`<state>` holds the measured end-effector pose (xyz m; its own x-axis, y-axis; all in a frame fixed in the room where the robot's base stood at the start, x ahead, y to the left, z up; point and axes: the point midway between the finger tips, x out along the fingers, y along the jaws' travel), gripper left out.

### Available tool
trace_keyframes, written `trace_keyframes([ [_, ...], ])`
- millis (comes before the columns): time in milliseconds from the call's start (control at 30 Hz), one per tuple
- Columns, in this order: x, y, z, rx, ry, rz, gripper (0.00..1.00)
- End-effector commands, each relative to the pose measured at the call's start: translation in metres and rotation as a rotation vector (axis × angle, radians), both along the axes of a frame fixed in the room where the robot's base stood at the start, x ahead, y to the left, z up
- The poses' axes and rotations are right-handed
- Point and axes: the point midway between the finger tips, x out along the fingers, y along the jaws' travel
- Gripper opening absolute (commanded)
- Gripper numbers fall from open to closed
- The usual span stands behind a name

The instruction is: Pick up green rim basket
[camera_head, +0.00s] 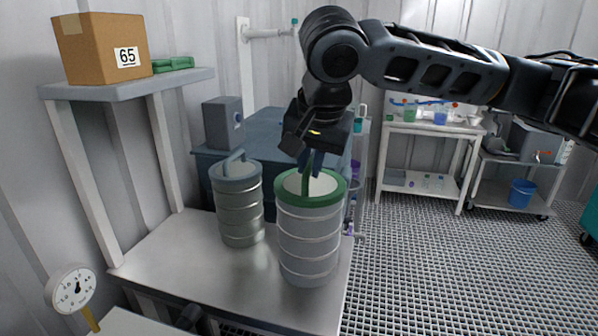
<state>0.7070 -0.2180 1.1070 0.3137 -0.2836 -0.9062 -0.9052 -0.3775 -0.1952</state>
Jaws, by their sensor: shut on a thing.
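The green rim basket (309,240) is a grey ribbed cylinder with a green rim and a green arched handle. It stands upright at the right part of the metal table, and I cannot tell whether its base touches the top. My gripper (311,162) points down over it and is shut on the green handle. The fingers partly hide the handle. A second basket (239,207) with a grey-blue rim and handle stands upright just to the left, apart from it.
The metal table (180,262) is bare at its left and front. A shelf (125,87) with a cardboard box (95,50) is at upper left. A blue-grey bench (277,130) is behind the baskets. A gauge (74,289) is at lower left. Open grated floor (440,270) lies to the right.

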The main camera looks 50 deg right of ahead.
Motion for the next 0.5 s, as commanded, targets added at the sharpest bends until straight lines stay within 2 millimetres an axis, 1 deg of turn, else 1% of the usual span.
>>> trace_keyframes([
  [300, -0.040, -0.036, 0.032, 0.000, -0.003, -0.005, 0.00],
  [500, -0.060, -0.053, 0.048, -0.001, -0.002, -0.003, 0.00],
])
